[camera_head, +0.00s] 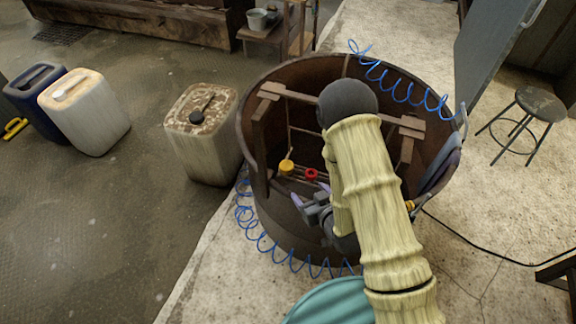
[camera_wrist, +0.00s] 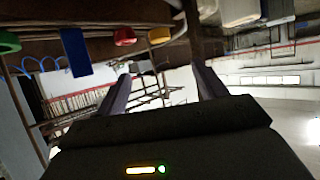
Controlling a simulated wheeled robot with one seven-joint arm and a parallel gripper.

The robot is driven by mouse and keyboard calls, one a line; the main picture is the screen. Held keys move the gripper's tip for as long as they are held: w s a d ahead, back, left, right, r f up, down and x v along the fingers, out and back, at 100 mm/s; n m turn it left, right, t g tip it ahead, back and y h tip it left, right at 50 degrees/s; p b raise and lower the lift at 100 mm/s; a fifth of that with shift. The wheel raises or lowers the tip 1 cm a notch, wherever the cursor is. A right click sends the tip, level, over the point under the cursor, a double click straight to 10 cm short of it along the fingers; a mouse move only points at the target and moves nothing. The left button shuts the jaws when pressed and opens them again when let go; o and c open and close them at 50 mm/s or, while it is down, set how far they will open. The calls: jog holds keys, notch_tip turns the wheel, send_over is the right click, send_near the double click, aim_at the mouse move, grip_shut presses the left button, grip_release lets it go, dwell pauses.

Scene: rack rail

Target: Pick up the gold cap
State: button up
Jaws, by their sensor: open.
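The gold cap (camera_head: 287,167) is a small yellow cap on the rack inside the round brown tub (camera_head: 262,215). It also shows near the top of the wrist view (camera_wrist: 159,35), roughly in line with the gap between my fingers. A red cap (camera_head: 311,174) is just right of it in the head view, and left of it in the wrist view (camera_wrist: 124,37). My gripper (camera_head: 308,197) is inside the tub, close to the caps and apart from them. Its two fingers are spread and empty in the wrist view (camera_wrist: 162,74).
A green cap (camera_wrist: 8,42) and a blue piece (camera_wrist: 75,52) show at the wrist view's upper left. Wooden brackets (camera_head: 270,92) and a coiled blue hose (camera_head: 398,85) are at the tub's rim. A rusty-topped canister (camera_head: 205,150) stands left of it.

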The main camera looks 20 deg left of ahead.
jog(key=b+x, duration=0.2)
jog(key=b, duration=0.4)
jog(key=shift+f+b, duration=0.2)
jog(key=shift+b, duration=0.1)
jog(key=shift+w+a+f+b, duration=0.1)
jog(key=shift+w+a+b, duration=0.05)
jog(key=shift+b, duration=1.05)
jog(key=b, duration=0.1)
send_near(288, 168)
jog(key=x, duration=0.3)
jog(key=shift+w+a+f, duration=0.1)
jog(key=shift+a+f, duration=0.05)
jog(key=shift+f, duration=0.15)
jog(key=shift+w+a+f, duration=0.2)
jog(key=shift+w+a, duration=0.1)
jog(key=shift+w, duration=0.05)
jog(key=shift+w+a, duration=0.1)
jog(key=x, duration=0.5)
jog(key=shift+w, duration=0.15)
